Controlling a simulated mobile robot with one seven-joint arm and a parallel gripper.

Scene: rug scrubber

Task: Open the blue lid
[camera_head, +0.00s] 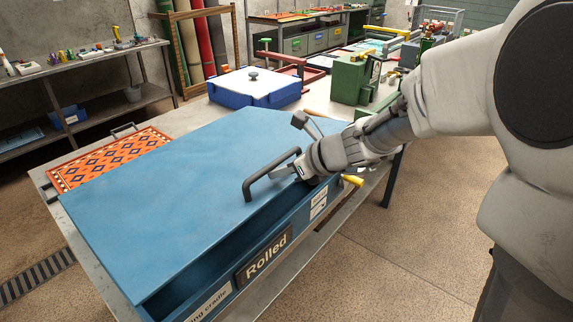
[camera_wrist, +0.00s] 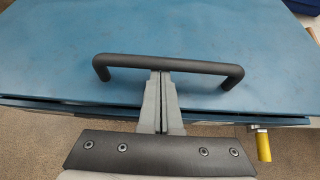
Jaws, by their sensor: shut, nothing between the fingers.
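The blue lid (camera_head: 165,180) lies over a blue box with a "Rolled" label (camera_head: 263,258). A dark gap shows under the lid's front edge, wider toward the near corner. A dark bar handle (camera_head: 262,178) stands on the lid near that edge. My gripper (camera_head: 277,174) is shut and empty, its fingertips close by the handle. In the wrist view, the fingers (camera_wrist: 160,80) reach up to the middle of the handle (camera_wrist: 190,66), with the tips at or under the bar. I cannot tell if they touch it. The lid (camera_wrist: 60,60) fills the background.
An orange patterned rug (camera_head: 108,158) lies on the table left of the box. Behind are a white-and-blue case (camera_head: 254,88) and a green machine (camera_head: 352,78). A yellow grip (camera_wrist: 263,147) sticks out at the box's right side. Open floor (camera_head: 420,240) lies to the right.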

